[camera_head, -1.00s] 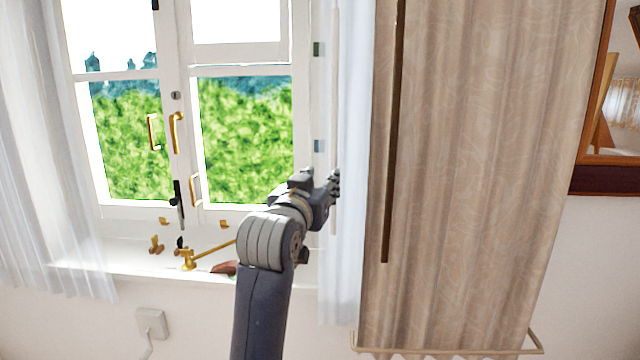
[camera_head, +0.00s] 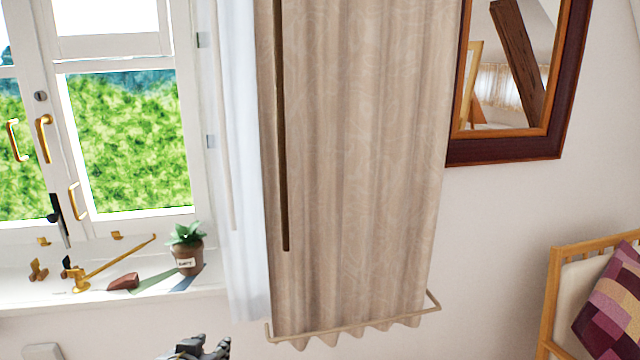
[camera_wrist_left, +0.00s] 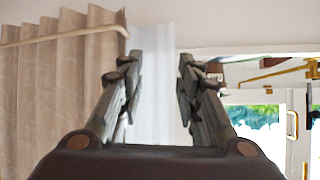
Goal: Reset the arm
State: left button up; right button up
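My left gripper (camera_head: 200,347) shows only in part at the bottom edge of the head view, below the window sill. In the left wrist view the same gripper (camera_wrist_left: 158,80) has its two fingers spread apart, with nothing between them. Behind the gap is the white sheer curtain (camera_wrist_left: 153,100). The rest of the left arm is out of the head view. My right gripper is in neither view.
The beige curtain (camera_head: 355,180) with a bottom rail (camera_head: 350,322) hangs at the middle. On the sill stand a potted plant (camera_head: 187,258) and brass window fittings (camera_head: 82,280). A framed mirror (camera_head: 505,70) and a chair with a plaid cushion (camera_head: 612,315) are at right.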

pick_arm(q)
jog(key=s+f+g, duration=0.3)
jog(key=s+f, duration=0.3)
jog(key=s, duration=0.4)
jog(key=s+f+m+g, duration=0.1)
jog(key=s+f+g, duration=0.1)
jog(key=s+f, duration=0.55)
jog(key=s+f+g, duration=0.3)
jog(key=s+f, duration=0.2)
jog(key=s, duration=0.6)
notch_tip(320, 180, down, 27)
jog(key=s+g+b, duration=0.1)
jog(key=s+b, duration=0.1)
jog(key=s+a+f+g+b, duration=0.1)
jog(key=s+a+f, duration=0.1)
jog(key=s+f, duration=1.5)
jog(key=shift+a+f+m, duration=0.2)
jog(key=shift+f+m, duration=0.2)
jog(key=shift+f, duration=0.4)
